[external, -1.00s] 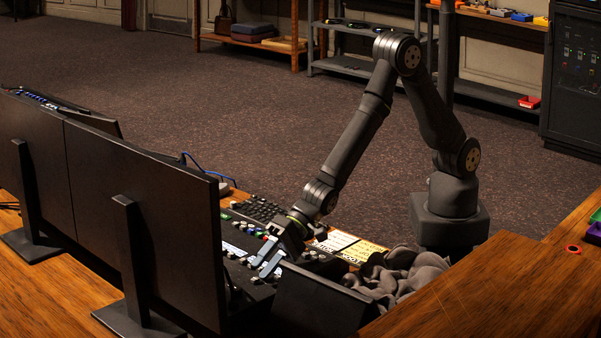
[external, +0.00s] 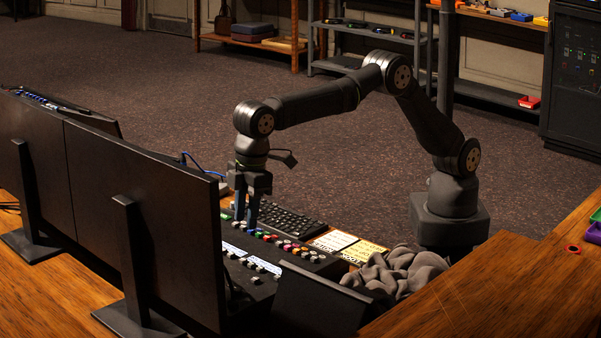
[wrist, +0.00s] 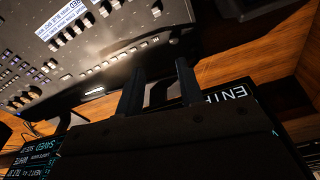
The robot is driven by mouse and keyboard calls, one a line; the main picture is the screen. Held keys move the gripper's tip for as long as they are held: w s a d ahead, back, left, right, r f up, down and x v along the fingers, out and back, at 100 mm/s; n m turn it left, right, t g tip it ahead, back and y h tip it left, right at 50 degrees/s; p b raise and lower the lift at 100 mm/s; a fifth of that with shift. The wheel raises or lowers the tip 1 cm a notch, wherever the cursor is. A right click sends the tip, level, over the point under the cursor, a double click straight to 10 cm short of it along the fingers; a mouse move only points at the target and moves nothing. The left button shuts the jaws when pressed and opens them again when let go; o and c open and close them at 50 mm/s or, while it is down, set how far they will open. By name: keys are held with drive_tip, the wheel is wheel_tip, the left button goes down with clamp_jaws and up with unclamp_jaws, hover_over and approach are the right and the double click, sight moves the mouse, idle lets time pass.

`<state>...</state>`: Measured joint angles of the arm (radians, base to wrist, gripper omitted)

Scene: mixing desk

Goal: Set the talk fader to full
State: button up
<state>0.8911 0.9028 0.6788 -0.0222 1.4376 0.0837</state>
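The mixing desk (external: 262,268) lies behind the monitors, with rows of coloured and white knobs and white label strips. It also shows at the upper left of the wrist view (wrist: 120,48). I cannot tell which control is the talk fader; the labels are too small to read. My gripper (external: 246,222) points straight down over the far left end of the desk. In the wrist view its two fingers (wrist: 160,82) stand apart with nothing seen between them. Whether the fingertips touch anything is unclear. The monitor hides part of the desk.
A black keyboard (external: 290,220) lies beside the desk. White and yellow note cards (external: 350,247) and a crumpled grey cloth (external: 400,275) lie to the right. Large monitors (external: 145,220) stand in front. A dark angled panel (external: 315,300) stands at the desk's near end.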

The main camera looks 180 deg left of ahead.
sight(255, 279)
drive_tip(key=f, duration=0.5)
drive_tip(key=a+f+n, duration=0.1)
drive_tip(key=f, duration=0.4)
drive_tip(key=f+n+y, duration=0.1)
drive_tip(key=f, duration=0.4)
drive_tip(key=shift+s+a+g, duration=0.2)
drive_tip(key=shift+s+g, duration=0.1)
drive_tip(key=shift+s, duration=0.1)
drive_tip(key=shift+c, duration=0.4)
drive_tip(key=shift+r, duration=0.1)
clamp_jaws()
